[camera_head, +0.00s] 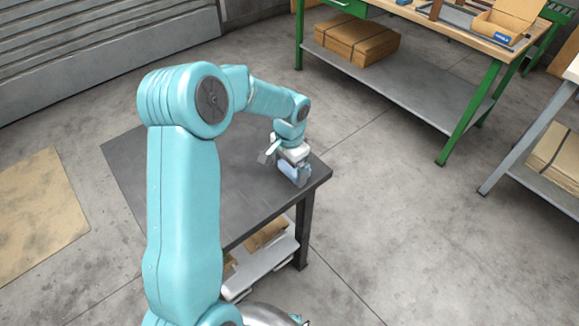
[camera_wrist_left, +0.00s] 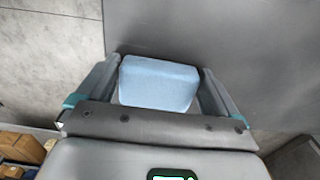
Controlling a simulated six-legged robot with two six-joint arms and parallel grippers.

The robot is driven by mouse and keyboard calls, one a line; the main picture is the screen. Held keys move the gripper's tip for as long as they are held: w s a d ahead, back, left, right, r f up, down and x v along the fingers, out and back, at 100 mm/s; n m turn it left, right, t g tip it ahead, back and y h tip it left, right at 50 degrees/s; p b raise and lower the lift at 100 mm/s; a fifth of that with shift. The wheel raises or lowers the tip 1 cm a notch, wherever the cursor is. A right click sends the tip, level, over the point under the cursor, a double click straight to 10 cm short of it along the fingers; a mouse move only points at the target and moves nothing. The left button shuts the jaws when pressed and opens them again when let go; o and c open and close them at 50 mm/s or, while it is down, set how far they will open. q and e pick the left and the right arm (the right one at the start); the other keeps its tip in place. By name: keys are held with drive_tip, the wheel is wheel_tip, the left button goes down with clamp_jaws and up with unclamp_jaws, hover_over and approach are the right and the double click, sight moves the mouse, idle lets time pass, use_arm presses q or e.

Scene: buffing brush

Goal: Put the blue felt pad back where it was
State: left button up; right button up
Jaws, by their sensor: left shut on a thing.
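The blue felt pad (camera_wrist_left: 158,83) is a light blue block with rounded edges, between the two fingers of my left gripper (camera_wrist_left: 160,75) in the left wrist view. The gripper is shut on it. In the head view my left gripper (camera_head: 285,168) points down over the right corner of the dark grey table (camera_head: 190,170), and a bluish patch of the pad (camera_head: 299,174) shows at the fingers. I cannot tell whether the pad touches the tabletop. My right gripper is not in view.
The tabletop around the gripper looks bare. A lower shelf (camera_head: 262,268) holds cardboard. A green-legged workbench (camera_head: 440,30) with an open box (camera_head: 505,20) stands behind, with a cardboard box (camera_head: 355,40) on its lower shelf. Another bench (camera_head: 545,140) is at right.

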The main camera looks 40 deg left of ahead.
sight(289, 168)
use_arm(q)
drive_tip(key=o, duration=0.6)
drive_tip(key=shift+f, duration=0.1)
drive_tip(key=shift+c, duration=0.2)
drive_tip(key=shift+r, duration=0.2)
wheel_tip(289, 168, up, 12)
drive_tip(key=p, duration=0.1)
